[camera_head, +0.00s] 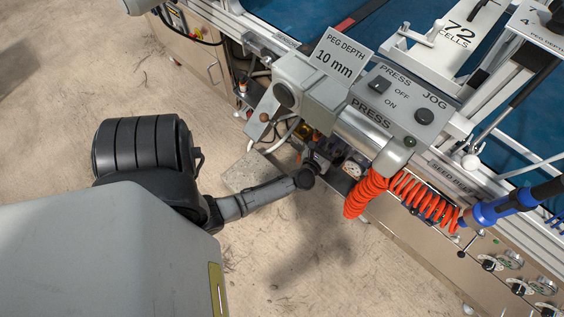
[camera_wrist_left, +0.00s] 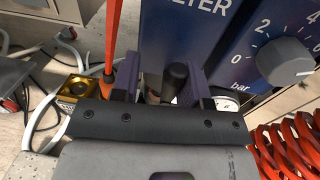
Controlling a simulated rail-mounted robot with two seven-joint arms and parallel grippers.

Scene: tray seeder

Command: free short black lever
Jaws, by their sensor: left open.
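A short black cylinder (camera_wrist_left: 175,78), which looks like the short black lever, stands between the fingers of my left gripper (camera_wrist_left: 160,80) in the left wrist view, closer to the right-hand finger. The fingers are open and apart; I cannot tell whether one touches the cylinder. The lower part of the cylinder is hidden by the gripper body. In the head view my left gripper (camera_head: 316,165) reaches in under the machine's front edge, and the lever cannot be made out there. My right gripper is not in view.
A blue panel ending in "LTER" (camera_wrist_left: 190,30) and a grey pressure knob (camera_wrist_left: 286,61) stand just beyond the fingers. A red coiled hose (camera_head: 367,192) hangs right of the gripper. The press box (camera_head: 392,105) overhangs it. The floor at left is mostly clear.

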